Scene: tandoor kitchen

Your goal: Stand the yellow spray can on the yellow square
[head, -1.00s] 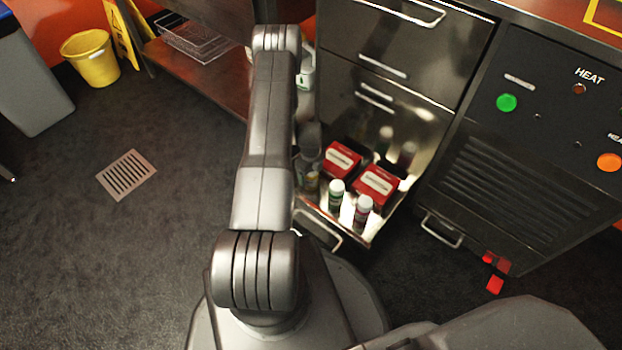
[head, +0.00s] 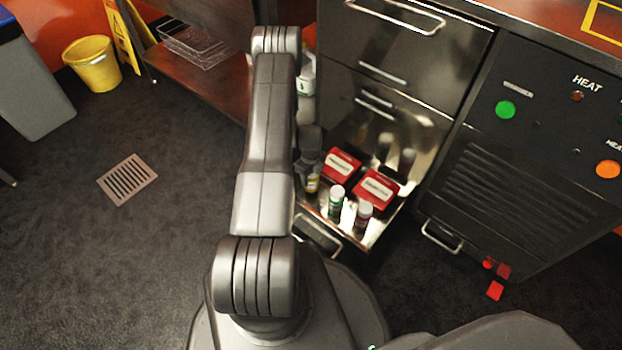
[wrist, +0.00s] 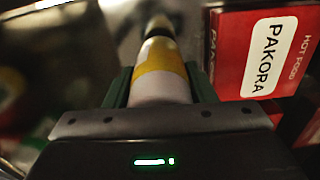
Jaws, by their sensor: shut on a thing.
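The yellow spray can (wrist: 160,62), pale with a yellow band and a dark top, is between the fingers of my gripper (wrist: 160,88) in the wrist view. My gripper is shut on it. In the head view a small part of the can (head: 313,185) shows beside my arm, over the left side of the open drawer; the arm hides much of the gripper. I cannot tell whether the can's base touches the drawer floor. The yellow square (head: 588,18) is an outline on the countertop at the top right, partly cut off by the frame.
The open drawer (head: 378,232) holds red PAKORA boxes (head: 377,188) and two small white-capped bottles (head: 336,198), close to the can's right. A cabinet with a green button (head: 505,110) stands right of it. A yellow bucket (head: 92,64) and open floor lie left.

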